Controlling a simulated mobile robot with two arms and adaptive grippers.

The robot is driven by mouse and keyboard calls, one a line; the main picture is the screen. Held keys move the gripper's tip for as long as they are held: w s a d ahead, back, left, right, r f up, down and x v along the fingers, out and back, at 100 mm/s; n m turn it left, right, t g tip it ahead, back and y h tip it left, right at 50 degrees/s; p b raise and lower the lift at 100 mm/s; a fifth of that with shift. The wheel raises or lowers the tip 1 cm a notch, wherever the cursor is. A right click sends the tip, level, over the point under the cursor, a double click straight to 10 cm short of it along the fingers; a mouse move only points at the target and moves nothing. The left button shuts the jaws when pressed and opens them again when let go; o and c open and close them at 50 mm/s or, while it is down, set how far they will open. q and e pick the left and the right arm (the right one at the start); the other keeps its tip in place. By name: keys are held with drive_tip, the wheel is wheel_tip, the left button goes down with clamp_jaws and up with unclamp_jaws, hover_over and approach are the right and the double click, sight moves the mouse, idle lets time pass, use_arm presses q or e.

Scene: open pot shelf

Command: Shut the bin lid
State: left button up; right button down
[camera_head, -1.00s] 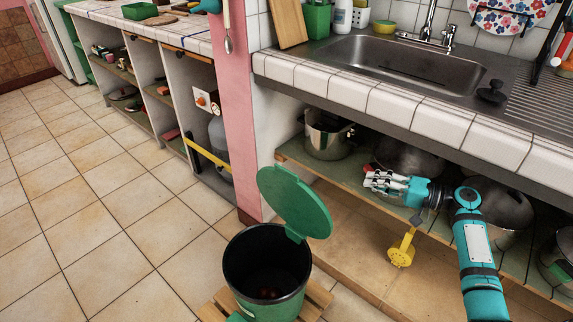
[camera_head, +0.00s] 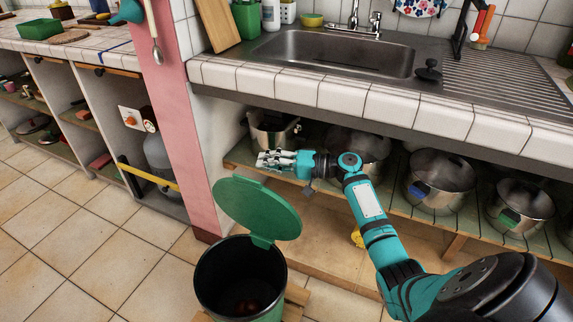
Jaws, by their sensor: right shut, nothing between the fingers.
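The green bin (camera_head: 238,278) stands on the floor at the bottom, left of centre. Its green lid (camera_head: 257,207) is open, tilted up at the back of the rim. The bin's dark inside shows, with something small and reddish at the bottom. My right gripper (camera_head: 262,160) is shut and empty. In the picture it lies above the lid, in front of the pot shelf, with its fingers pointing left. A gap shows between it and the lid. My left gripper is not in view.
The bin rests on a wooden base (camera_head: 297,295). Several metal pots, one of them a steel pot (camera_head: 440,180), stand on the low shelf behind my right arm. The tiled counter edge (camera_head: 345,97) overhangs the shelf. Open floor (camera_head: 90,265) lies left of the bin.

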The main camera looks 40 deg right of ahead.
drive_tip(key=a, duration=0.1)
drive_tip(key=s+a, duration=0.1)
drive_tip(key=s, duration=0.1)
drive_tip(key=shift+a+f, duration=0.25)
drive_tip(key=shift+a, duration=0.15)
drive_tip(key=shift+a+f, duration=0.1)
drive_tip(key=shift+a, duration=0.1)
